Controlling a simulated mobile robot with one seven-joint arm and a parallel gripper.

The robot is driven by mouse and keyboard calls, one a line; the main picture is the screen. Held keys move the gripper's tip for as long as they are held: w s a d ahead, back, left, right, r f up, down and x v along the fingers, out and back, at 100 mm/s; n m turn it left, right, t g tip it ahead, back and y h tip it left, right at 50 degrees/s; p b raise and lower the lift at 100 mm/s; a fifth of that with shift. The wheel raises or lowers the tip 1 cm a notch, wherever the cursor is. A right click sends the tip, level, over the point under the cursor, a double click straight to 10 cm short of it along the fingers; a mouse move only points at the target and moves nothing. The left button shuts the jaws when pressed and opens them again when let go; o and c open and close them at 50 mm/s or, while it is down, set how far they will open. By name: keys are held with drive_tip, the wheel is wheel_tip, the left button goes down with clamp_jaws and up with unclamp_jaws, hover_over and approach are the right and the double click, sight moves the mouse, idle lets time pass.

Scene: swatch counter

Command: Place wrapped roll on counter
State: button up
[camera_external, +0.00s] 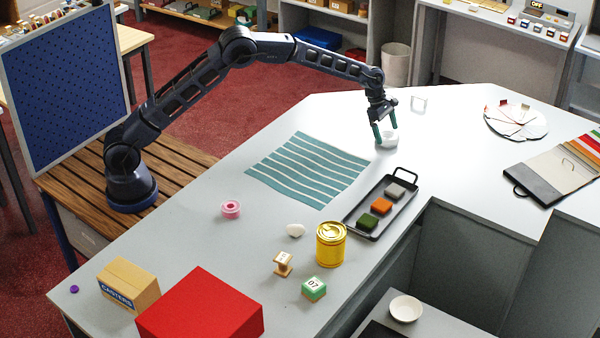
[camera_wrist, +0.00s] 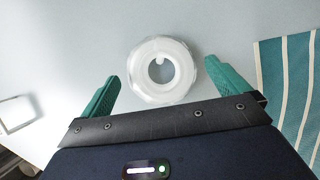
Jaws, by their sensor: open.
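The wrapped roll (camera_external: 387,141) is a white ring with a glossy, clear-looking surface. It lies flat on the pale grey counter (camera_external: 300,117), to the right of the teal striped cloth. My gripper (camera_external: 387,134) is above it with its green fingers pointing down, open and spread to either side of the roll. In the wrist view the roll (camera_wrist: 142,76) lies just beyond and between the fingertips (camera_wrist: 162,70), with its hole facing up. A gap shows between each finger and the roll there.
The striped cloth (camera_external: 308,167) lies left of the roll; a black tray (camera_external: 360,222) with coloured blocks stands in front. A small white frame (camera_external: 419,104) stands behind right.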

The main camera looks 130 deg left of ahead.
drive_tip(key=v, duration=1)
drive_tip(key=d+r+m, duration=0.4)
drive_tip(key=d+r, duration=0.1)
drive_tip(key=d, duration=0.5)
drive_tip(key=d+r+m, duration=0.4)
drive_tip(key=d+r, duration=0.2)
drive_tip(key=d, duration=0.5)
drive_tip(key=d+r+m, duration=0.4)
drive_tip(key=d+r, duration=0.1)
drive_tip(key=d, duration=0.5)
drive_tip(key=s+d+r+m, duration=0.2)
drive_tip(key=s+d+m, duration=0.25)
drive_tip(key=d, duration=0.55)
drive_tip(key=s+d+r+m, duration=0.35)
drive_tip(key=s+d, duration=0.25)
drive_tip(key=d, duration=0.4)
drive_tip(key=s+d+f+m, duration=0.4)
drive_tip(key=s+d+m, duration=0.4)
drive_tip(key=s, duration=0.5)
drive_tip(key=s+d+f+m, duration=0.5)
drive_tip(key=s+d+m, duration=0.3)
drive_tip(key=s, duration=0.5)
drive_tip(key=shift+s+d, duration=0.35)
drive_tip(key=shift+d, duration=0.8)
